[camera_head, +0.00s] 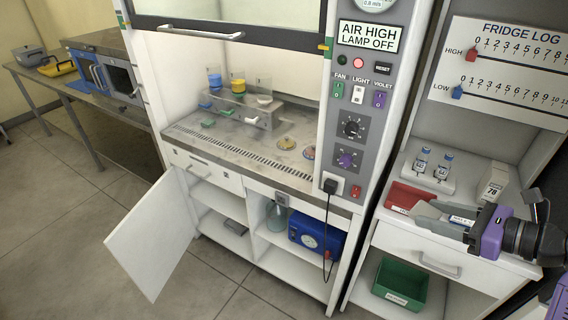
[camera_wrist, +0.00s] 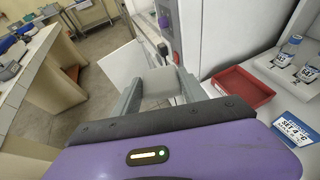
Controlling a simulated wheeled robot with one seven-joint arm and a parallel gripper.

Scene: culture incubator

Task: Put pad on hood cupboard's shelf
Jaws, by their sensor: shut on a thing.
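My gripper (camera_head: 432,214) is at the right in the camera_head view, above the white counter beside the hood. In the camera_wrist view its two grey fingers are shut on a pale grey pad (camera_wrist: 160,84), held between the fingertips. The pad is hard to tell apart from the fingers in the camera_head view. The hood cupboard (camera_head: 262,196) is under the hood's worktop. Its white door (camera_head: 150,238) stands wide open at the left. Its upper shelf (camera_head: 222,203) shows bare white surface at the left.
A blue box (camera_head: 315,236) and a glass bottle (camera_head: 277,218) stand in the cupboard's right part. A black cable (camera_head: 327,225) hangs beside it. A red tray (camera_head: 404,197) and vials (camera_head: 421,160) are near my gripper. A green bin (camera_head: 400,283) is below. Floor before the cupboard is clear.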

